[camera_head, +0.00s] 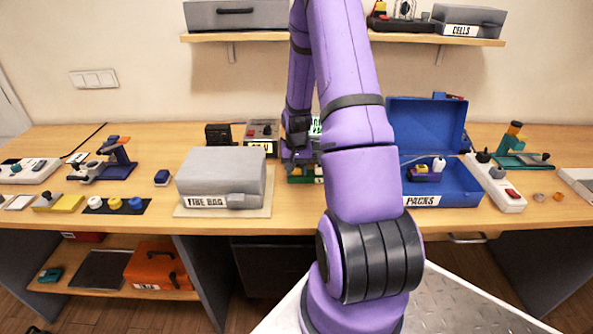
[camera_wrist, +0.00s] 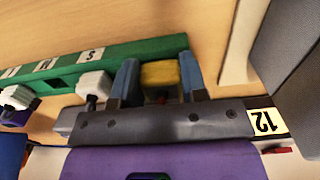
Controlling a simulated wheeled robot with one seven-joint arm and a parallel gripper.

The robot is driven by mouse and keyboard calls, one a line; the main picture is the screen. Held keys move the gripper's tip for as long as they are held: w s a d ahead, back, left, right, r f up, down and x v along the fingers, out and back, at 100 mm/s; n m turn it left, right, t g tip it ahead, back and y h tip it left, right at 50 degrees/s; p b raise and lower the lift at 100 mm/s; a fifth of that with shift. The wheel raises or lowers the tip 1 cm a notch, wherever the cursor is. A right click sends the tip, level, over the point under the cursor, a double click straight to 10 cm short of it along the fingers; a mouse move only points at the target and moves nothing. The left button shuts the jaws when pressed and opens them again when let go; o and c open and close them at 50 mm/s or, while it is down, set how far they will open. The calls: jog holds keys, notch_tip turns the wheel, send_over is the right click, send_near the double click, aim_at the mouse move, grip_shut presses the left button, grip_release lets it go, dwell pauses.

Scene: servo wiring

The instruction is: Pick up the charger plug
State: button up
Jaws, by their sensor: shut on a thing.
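My gripper (camera_wrist: 158,82) shows in the wrist view with its two blue fingers closed on either side of a yellow plug (camera_wrist: 160,74). It is most likely the charger plug; a small red part shows below it. The plug is at the right end of a green strip (camera_wrist: 135,50) with white letter labels; I cannot tell whether it is lifted clear. White plugs (camera_wrist: 93,84) are along the strip to the left. In the head view my gripper (camera_head: 300,155) is low over the bench by a green item (camera_head: 305,177); the fingertips and yellow plug are not clear there.
A grey box (camera_head: 220,172) marked FIRE BAG stands left of my gripper. A blue open case (camera_head: 455,185) marked PACKS stands to the right, partly behind my arm. A grey charger box (camera_head: 262,132) is behind. A white power strip (camera_head: 500,185) lies further right.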

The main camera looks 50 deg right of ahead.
aim_at(297, 167)
jog(key=shift+r, duration=0.65)
notch_tip(297, 167, up, 2)
jog(key=shift+r, duration=0.1)
jog(key=s+a, duration=0.1)
jog(key=s, duration=0.4)
jog(key=s+a+r, duration=0.1)
jog(key=s+a, duration=0.1)
jog(key=s, duration=0.3)
jog(key=s+a, duration=0.2)
jog(key=s, duration=0.3)
jog(key=shift+s+a+r, duration=0.1)
jog(key=shift+a+r, duration=0.05)
